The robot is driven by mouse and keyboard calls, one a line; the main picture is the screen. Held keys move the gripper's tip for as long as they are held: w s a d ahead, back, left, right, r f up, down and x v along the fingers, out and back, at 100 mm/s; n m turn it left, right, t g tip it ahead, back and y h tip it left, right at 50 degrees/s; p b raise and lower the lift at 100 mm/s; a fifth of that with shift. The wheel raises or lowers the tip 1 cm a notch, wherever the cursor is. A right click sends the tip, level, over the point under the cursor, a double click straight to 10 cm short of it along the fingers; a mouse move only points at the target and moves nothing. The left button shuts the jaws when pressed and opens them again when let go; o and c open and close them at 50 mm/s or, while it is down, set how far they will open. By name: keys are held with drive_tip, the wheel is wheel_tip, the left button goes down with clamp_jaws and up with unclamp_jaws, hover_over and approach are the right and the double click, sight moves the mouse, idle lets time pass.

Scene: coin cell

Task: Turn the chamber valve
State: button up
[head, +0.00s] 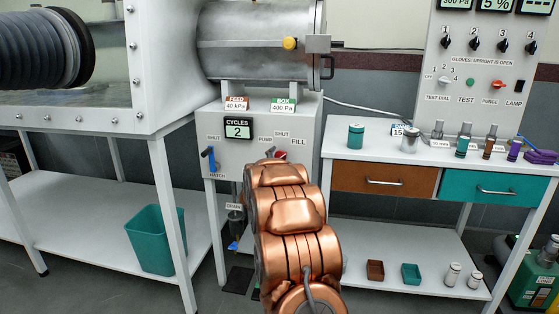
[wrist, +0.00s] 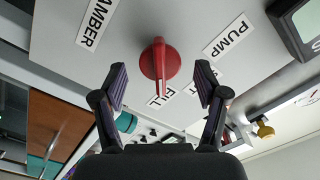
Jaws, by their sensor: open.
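The red chamber valve (wrist: 158,62) is a round knob with a raised ridge, on a pale panel in the wrist view. The ridge runs up and down the picture, its lower end near the FILL label (wrist: 160,98). The PUMP label (wrist: 228,36) is to its upper right; the SHUT label is partly hidden by a finger. My gripper (wrist: 160,86) is open, with one dark finger either side of the knob and lower in the picture, apart from it. In the head view only a bit of the red valve (head: 281,155) shows behind my copper arm; my gripper is hidden there.
A blue hatch lever (head: 211,158) is left of the valve on the same white cabinet (head: 228,160), below a CYCLES display (head: 238,129) reading 2. A metal cylinder (head: 262,45) lies above. A bench with drawers (head: 385,180) stands to the right.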

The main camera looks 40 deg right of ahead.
drive_tip(key=shift+x, duration=0.8)
